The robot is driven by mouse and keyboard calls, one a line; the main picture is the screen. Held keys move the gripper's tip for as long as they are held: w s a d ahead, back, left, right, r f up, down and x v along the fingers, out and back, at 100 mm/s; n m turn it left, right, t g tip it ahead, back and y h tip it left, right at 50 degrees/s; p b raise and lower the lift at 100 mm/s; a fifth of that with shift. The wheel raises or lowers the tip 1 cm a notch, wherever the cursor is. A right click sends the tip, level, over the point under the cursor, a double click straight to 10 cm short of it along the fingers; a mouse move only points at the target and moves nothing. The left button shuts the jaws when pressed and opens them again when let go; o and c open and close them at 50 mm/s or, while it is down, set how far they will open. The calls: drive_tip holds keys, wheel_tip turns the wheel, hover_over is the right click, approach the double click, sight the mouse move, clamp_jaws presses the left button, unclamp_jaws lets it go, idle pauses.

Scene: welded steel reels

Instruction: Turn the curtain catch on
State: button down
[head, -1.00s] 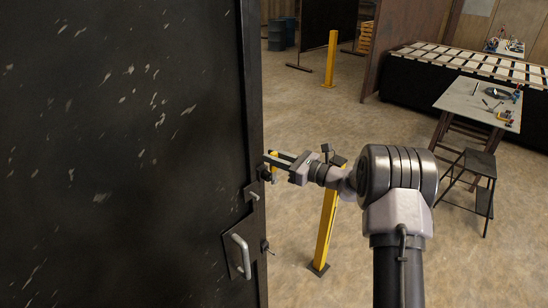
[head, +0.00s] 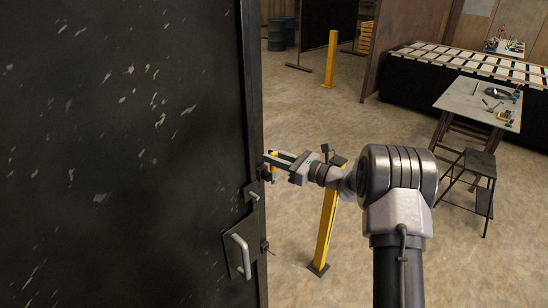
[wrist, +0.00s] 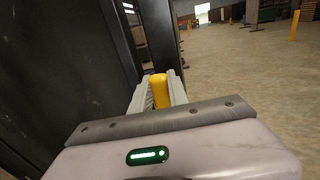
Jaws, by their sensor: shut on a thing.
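The curtain catch shows as a yellow, round-ended handle (wrist: 160,92) between my fingers in the wrist view. In the head view a small bit of its yellow (head: 274,156) shows at the edge of the dark panel. My gripper (head: 272,163) reaches in from the right and is shut on this handle. In the wrist view my gripper (wrist: 158,88) has a pale finger on each side of it. The catch's mount is mostly hidden by the fingers and panel edge, so I cannot tell its turned position.
A large scratched black door (head: 120,150) fills the left, with a metal pull handle (head: 241,256) and a small latch (head: 252,193) below my gripper. A yellow post (head: 327,225) stands behind my wrist. A worktable (head: 480,101) and step stool (head: 476,170) stand right. Open floor lies between.

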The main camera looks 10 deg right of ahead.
drive_tip(key=shift+a+f, duration=0.1)
drive_tip(key=a+n+b, duration=0.1)
drive_tip(key=b, duration=0.1)
drive_tip(key=s+a+n+b, duration=0.1)
drive_tip(key=n+b, duration=0.1)
drive_tip(key=b, duration=0.1)
drive_tip(key=s+n+b, duration=0.1)
drive_tip(key=b, duration=0.2)
drive_tip(key=shift+s+a+f+h, duration=0.1)
drive_tip(key=shift+a+f+h, duration=0.2)
drive_tip(key=shift+a+h, duration=0.1)
drive_tip(key=c, duration=1.3)
unclamp_jaws()
